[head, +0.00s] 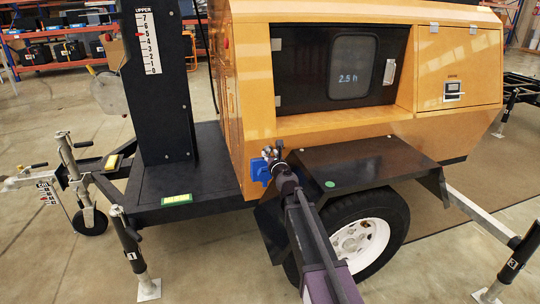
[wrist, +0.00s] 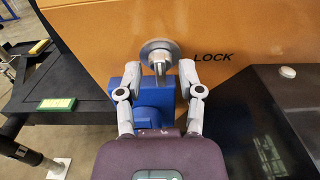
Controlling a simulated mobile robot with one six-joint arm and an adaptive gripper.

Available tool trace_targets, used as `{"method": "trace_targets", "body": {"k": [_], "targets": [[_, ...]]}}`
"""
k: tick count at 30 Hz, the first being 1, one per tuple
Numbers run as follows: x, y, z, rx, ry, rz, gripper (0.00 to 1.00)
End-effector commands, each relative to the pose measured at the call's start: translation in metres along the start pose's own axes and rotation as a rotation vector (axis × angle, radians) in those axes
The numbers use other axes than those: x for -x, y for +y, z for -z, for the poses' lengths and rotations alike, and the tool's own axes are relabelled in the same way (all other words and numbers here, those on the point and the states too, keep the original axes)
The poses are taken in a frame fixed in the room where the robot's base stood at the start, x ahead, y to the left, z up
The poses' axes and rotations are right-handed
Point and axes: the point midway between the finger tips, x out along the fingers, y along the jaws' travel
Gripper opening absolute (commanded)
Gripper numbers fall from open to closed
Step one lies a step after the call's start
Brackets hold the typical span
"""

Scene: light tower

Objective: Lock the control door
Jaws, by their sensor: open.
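My gripper (wrist: 159,78) is open, its two pale fingers pointing at the yellow housing. A round metal lock (wrist: 158,50) with a protruding stem sits on that housing, left of the printed word LOCK. The stem's lower end shows between the fingertips; I cannot tell whether they touch it. In the head view my gripper (head: 272,156) is at the housing's lower left, and the lock is hard to make out there. A black door (head: 340,68) with a window marked 2.5 ft is above.
A blue box (wrist: 155,100) is just below the lock, behind my fingers. A black fender (head: 365,160) over the wheel (head: 362,240) juts out at right. A black mast (head: 160,90) stands at left. Open floor (head: 440,260) shows at lower right.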

Motion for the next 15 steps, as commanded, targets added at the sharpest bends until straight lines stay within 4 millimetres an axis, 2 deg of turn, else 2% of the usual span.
{"method": "trace_targets", "body": {"k": [10,11,15], "targets": [[-0.002,0.0,0.0,0.0,0.0,0.0,0.49],[-0.002,0.0,0.0,0.0,0.0,0.0,0.43],[-0.0019,0.0,0.0,0.0,0.0,0.0,0.01]]}}
